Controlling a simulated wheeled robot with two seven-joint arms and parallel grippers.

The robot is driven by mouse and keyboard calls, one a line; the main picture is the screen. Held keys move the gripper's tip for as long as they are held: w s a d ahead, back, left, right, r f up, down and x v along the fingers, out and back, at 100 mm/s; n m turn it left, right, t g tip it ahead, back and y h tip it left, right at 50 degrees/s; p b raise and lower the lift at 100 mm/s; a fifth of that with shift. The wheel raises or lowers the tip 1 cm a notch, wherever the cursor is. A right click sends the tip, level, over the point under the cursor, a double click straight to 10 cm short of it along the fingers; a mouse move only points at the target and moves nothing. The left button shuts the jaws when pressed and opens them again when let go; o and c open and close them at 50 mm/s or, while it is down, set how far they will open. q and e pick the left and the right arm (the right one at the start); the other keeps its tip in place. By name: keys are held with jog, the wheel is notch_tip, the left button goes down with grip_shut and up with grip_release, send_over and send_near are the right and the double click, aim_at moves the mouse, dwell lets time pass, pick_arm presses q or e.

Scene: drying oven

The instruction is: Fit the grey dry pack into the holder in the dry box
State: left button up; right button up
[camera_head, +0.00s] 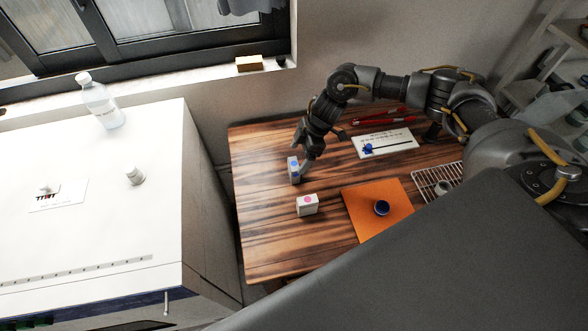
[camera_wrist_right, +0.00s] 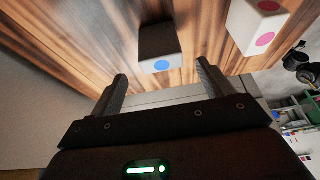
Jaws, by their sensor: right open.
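A small box-shaped pack with a blue dot (camera_head: 293,168) stands near the left edge of the wooden table; it looks pale grey here. In the right wrist view this blue-dot pack (camera_wrist_right: 160,60) has a dark side and a pale dotted face, just ahead of the fingertips. My right gripper (camera_head: 304,166) is beside it. In the wrist view the right gripper (camera_wrist_right: 162,74) is open, with nothing held between its fingers. A white pack with a pink dot (camera_head: 307,205) stands nearer on the table and shows in the wrist view (camera_wrist_right: 257,22). No holder is recognisable. My left gripper is out of view.
The wooden table (camera_head: 268,255) carries an orange mat (camera_head: 358,218) with a dark blue round item (camera_head: 382,207), a wire rack (camera_head: 428,180), a white tray (camera_head: 372,149) and red tools (camera_head: 400,111). A large white cabinet (camera_head: 100,220) stands left, across a narrow gap.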

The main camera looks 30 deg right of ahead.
aim_at(294, 163)
jog(key=p+x, duration=0.1)
jog(key=x, duration=0.4)
jog(key=shift+s, duration=0.1)
jog(key=shift+r, duration=0.1)
jog(key=c, duration=1.1)
